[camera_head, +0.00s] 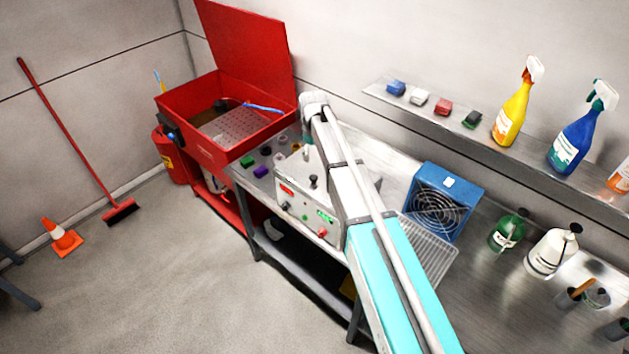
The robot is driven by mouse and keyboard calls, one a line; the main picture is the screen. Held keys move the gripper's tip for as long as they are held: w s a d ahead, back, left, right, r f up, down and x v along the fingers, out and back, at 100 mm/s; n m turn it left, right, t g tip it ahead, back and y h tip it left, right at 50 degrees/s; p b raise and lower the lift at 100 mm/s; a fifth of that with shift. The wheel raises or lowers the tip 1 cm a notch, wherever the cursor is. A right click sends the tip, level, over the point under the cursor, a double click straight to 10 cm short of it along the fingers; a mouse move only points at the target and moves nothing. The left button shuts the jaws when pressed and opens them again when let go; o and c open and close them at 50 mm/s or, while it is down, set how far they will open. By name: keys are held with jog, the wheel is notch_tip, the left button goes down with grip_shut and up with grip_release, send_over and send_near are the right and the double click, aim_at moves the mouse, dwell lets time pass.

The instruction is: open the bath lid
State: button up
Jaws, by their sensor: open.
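The bath (295,205) is a pale metal box on the bench, with a red display, knobs and a green control on its front. Its light top, which looks like the lid (290,172), lies over the box and appears shut. My gripper (307,153) is small and partly hidden by my arm, above the rear of the lid. It is open, and no object shows in it. I cannot tell whether it touches the lid.
A red parts washer (205,155) with its own raised red lid (245,45) stands left of the bench. Small coloured blocks lie left of the bath. A blue fan unit (442,205) and wire rack (428,250) stand to its right. A shelf (480,130) with spray bottles runs along the wall.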

aim_at(313, 176)
jog(key=shift+f+b, duration=5.35)
jog(key=shift+f, duration=0.3)
grip_shut()
